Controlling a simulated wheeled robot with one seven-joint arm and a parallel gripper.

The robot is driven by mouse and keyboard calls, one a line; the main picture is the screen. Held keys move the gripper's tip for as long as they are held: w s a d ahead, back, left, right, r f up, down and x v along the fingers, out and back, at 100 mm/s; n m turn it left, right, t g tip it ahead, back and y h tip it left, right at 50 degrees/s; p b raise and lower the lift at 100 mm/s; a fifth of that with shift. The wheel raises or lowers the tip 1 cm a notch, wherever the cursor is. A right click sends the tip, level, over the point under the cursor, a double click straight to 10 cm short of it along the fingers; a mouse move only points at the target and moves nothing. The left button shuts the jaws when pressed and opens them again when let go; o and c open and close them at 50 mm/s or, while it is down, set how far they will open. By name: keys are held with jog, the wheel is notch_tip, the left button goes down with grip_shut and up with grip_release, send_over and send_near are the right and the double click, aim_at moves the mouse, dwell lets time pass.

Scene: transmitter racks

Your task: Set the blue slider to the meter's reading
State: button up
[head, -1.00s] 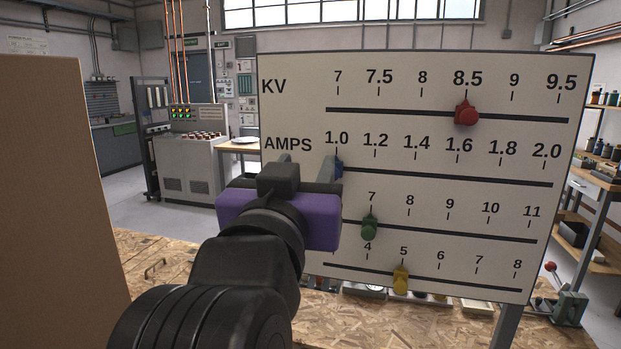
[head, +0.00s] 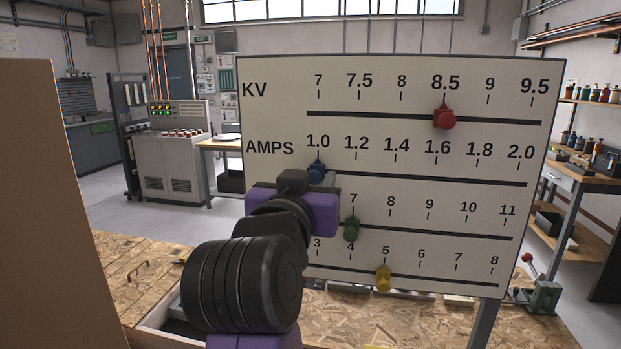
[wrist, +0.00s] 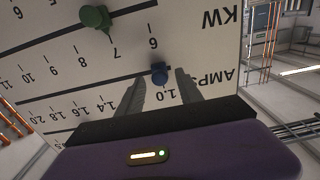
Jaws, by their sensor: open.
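The blue slider (head: 317,172) sits at the 1.0 mark, the left end of the AMPS track on the upright white board (head: 270,122). My gripper (head: 316,183) is open in front of the board, and its body hides part of the lower left. In the wrist view, which is upside down, the blue slider (wrist: 160,74) shows between my two spread fingertips (wrist: 160,80). I cannot tell whether either finger touches it. The red slider (head: 444,117) is at 8.5 on the KV row. No meter face is readable in these frames.
The green slider (head: 351,229) sits near 7 and the yellow slider (head: 383,278) near 5, both on tracks below. A brown panel (head: 50,200) stands close at the left. A chipboard bench top (head: 400,322) lies beneath the board.

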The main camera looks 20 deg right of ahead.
grip_shut()
dwell(1.4)
